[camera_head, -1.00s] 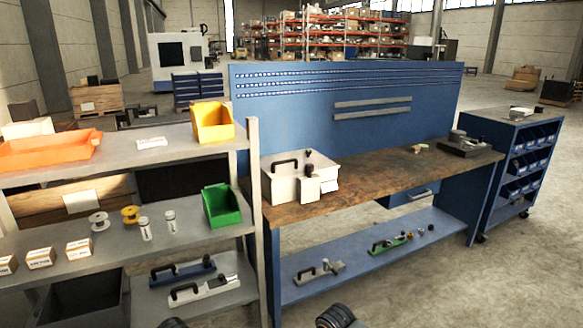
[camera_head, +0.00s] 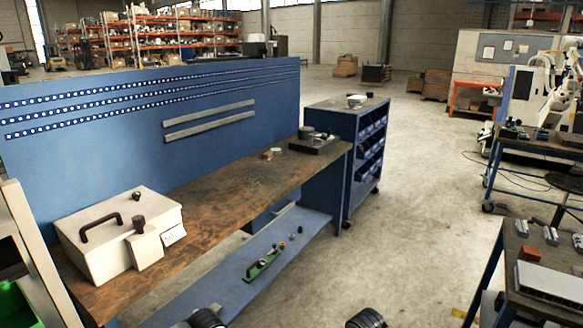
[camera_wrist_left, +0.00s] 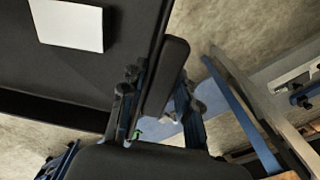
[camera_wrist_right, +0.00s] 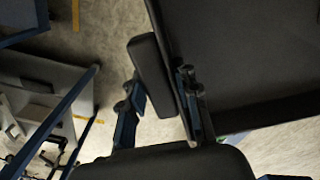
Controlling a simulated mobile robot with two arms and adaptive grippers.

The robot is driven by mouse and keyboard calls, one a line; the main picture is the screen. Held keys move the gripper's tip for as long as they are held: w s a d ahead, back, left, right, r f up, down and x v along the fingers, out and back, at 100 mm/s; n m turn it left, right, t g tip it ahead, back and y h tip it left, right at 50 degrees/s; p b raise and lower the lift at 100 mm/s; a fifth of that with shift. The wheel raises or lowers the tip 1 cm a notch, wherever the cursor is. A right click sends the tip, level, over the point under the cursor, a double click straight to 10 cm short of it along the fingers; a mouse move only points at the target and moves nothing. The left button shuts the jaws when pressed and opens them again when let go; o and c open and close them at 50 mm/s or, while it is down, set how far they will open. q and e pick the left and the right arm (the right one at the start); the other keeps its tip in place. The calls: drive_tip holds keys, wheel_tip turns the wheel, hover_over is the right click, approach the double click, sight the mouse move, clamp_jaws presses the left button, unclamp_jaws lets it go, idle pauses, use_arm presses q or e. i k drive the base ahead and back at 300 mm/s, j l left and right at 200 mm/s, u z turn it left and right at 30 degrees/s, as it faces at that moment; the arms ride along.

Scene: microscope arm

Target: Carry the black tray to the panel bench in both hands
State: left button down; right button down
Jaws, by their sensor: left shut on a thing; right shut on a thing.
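The black tray shows in the left wrist view (camera_wrist_left: 60,75) and the right wrist view (camera_wrist_right: 245,60). A white card (camera_wrist_left: 66,24) lies on its floor. My left gripper (camera_wrist_left: 150,88) is shut on one tray wall, a finger on each side. My right gripper (camera_wrist_right: 172,88) is shut on the opposite wall. The tray is held clear of the floor and is out of the head view. The panel bench (camera_head: 235,185), with a blue back panel (camera_head: 90,150) and a brown wooden top, stands ahead and to the left in the head view.
A white case (camera_head: 115,235) sits on the bench's near left end, and a dark device (camera_head: 315,142) on its far end. A blue bin cabinet (camera_head: 350,150) stands beyond. Dark worktables (camera_head: 545,245) are at right. Concrete floor (camera_head: 400,230) is open between.

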sight(254, 180)
drive_tip(key=i+l+z, duration=0.1)
drive_tip(key=i+z, duration=0.15)
drive_tip(key=i, duration=0.35)
drive_tip(key=i+z, duration=0.25)
drive_tip(key=i, duration=0.35)
drive_tip(key=i+u, duration=0.25)
drive_tip(key=i, duration=0.25)
drive_tip(key=i+l+u, duration=0.2)
drive_tip(key=i, duration=0.3)
